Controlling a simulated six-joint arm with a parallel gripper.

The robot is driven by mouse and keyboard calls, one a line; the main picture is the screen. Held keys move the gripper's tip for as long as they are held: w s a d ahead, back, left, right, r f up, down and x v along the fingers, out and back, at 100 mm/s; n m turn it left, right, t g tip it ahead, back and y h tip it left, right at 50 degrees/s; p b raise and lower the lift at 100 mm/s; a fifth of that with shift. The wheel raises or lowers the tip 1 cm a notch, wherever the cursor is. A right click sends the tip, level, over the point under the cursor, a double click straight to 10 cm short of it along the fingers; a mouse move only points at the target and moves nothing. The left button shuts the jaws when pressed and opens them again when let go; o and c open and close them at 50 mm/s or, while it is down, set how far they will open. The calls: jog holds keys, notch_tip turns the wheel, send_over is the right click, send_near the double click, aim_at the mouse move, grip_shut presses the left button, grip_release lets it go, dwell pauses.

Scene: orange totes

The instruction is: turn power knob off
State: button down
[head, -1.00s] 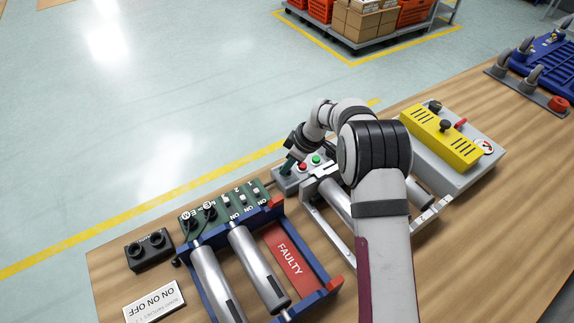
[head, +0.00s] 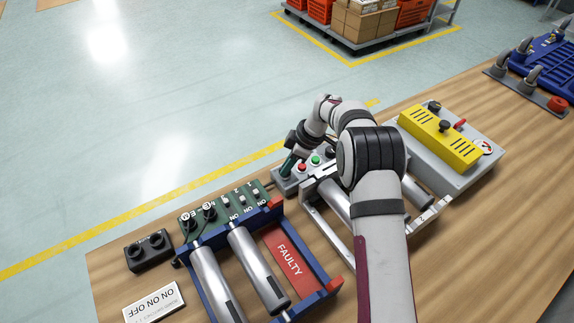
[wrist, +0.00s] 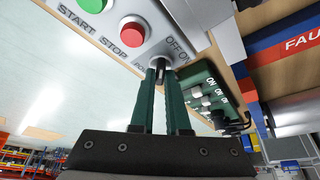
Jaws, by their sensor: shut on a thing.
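The grey control box (head: 288,187) has a green START button (head: 316,160), a red STOP button (head: 304,167) and a dark power knob at its left end. In the wrist view the power knob (wrist: 161,72) sits between my two green fingertips, beside the OFF/ON lettering. My gripper (head: 285,171) is shut on the knob, and it also shows in the wrist view (wrist: 164,72). The fingers hide most of the knob, so its exact pointing direction is hard to tell.
A green switch board (head: 230,201) and a blue frame with rollers and a red FAULTY plate (head: 288,258) lie left of the box. A yellow-topped grey unit (head: 440,135) stands right.

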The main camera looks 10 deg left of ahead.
jog(key=c, duration=0.9)
grip_release()
jog(key=v, duration=1.5)
jog(key=shift+r, duration=0.35)
jog(key=shift+d, duration=0.1)
jog(key=s+d+r+m+h, duration=0.1)
jog(key=s+d+r+m, duration=0.3)
jog(key=s+m, duration=0.45)
jog(key=s+d+r+m+h, duration=0.1)
jog(key=s+d+r+m, duration=0.3)
jog(key=s, duration=0.8)
jog(key=s+d+f+m, duration=0.2)
jog(key=s+m, duration=0.3)
jog(key=s, duration=0.3)
jog(key=s+d+f+m, duration=0.2)
jog(key=s+f+m, duration=0.2)
jog(key=s+m, duration=0.2)
jog(key=s, duration=0.2)
jog(key=shift+s+d+h, duration=0.15)
jog(key=shift+s+h, duration=0.2)
jog(key=shift+h, duration=0.05)
